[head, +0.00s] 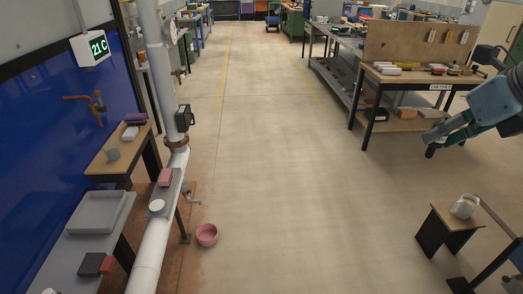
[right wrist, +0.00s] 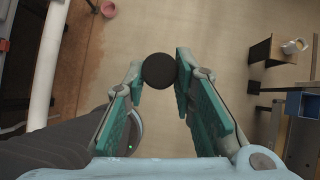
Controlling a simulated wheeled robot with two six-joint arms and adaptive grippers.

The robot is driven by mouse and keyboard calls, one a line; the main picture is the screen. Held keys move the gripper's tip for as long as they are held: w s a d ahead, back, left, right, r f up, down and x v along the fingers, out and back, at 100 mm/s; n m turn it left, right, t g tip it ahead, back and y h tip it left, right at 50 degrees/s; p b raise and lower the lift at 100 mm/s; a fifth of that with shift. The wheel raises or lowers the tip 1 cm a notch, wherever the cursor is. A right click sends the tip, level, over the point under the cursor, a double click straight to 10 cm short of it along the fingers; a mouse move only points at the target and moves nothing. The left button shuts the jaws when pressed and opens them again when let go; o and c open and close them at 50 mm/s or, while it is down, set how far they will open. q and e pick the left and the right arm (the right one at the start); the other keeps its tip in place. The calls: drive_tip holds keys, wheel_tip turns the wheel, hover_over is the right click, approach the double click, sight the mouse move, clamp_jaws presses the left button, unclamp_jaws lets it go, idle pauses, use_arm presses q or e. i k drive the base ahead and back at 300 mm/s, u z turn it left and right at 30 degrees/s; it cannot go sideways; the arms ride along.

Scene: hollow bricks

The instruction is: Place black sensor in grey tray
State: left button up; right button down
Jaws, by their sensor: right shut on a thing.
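My right gripper (right wrist: 160,75) is shut on a round black thing, which looks like the black sensor (right wrist: 159,70), held between its teal fingertips. In the head view my right gripper (head: 432,141) is raised at the right, above the floor, with a dark thing (head: 430,152) at its tip. The grey tray (head: 97,212) is shallow and looks empty. It sits on a bench at the left, far from the gripper. My left gripper is not in view.
A white pipe (head: 151,248) with a black box (head: 183,117) stands right of the tray. A small shelf holds a white disc (head: 157,206) and a pink block (head: 165,177). A pink bowl (head: 207,235) is on the floor. The middle floor is clear.

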sight(99, 214)
drive_tip(key=i, duration=1.75)
drive_tip(key=u, duration=3.7)
